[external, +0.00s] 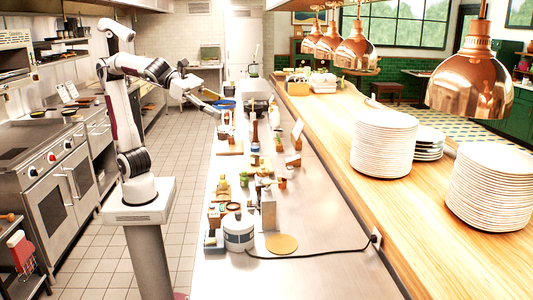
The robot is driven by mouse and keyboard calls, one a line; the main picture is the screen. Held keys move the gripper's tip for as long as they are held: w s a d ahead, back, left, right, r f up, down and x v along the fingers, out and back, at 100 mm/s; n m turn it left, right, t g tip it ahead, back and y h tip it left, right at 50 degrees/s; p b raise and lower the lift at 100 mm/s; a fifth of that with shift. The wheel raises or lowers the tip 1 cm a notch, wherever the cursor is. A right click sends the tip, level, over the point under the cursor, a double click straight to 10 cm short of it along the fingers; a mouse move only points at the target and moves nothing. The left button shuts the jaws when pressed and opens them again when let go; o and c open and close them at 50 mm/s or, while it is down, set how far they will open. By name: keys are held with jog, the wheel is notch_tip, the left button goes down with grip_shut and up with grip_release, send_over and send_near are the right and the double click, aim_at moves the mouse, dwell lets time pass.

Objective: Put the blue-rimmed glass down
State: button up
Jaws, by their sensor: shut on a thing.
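My gripper (218,107) is over the left edge of the steel counter, toward its far half. It is shut on the blue-rimmed glass (226,118), a small pale shape at the fingertips. The glass is too small here to make out its rim or exact tilt. I cannot tell whether its base touches the counter. A blue item (228,103) shows right behind the fingertips.
The steel counter (320,228) is crowded along its left and middle with bottles, small jars and boards. A white pot (238,232) stands near the front beside a round tan board (281,244). Plate stacks (384,143) stand on the wooden pass (432,222), under copper lamps (470,85).

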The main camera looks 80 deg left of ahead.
jog(key=w+a+r+n+t+y, duration=0.2)
jog(key=w+a+n+y, duration=0.75)
jog(key=w+a, duration=0.4)
notch_tip(320, 180, down, 28)
jog(key=shift+a+r+m, duration=0.25)
jog(key=shift+a+m, duration=0.1)
dwell(0.6)
jog(key=shift+s+f, duration=0.1)
jog(key=shift+f, duration=3.05)
jog(key=shift+f, duration=1.85)
jog(key=shift+f, duration=0.15)
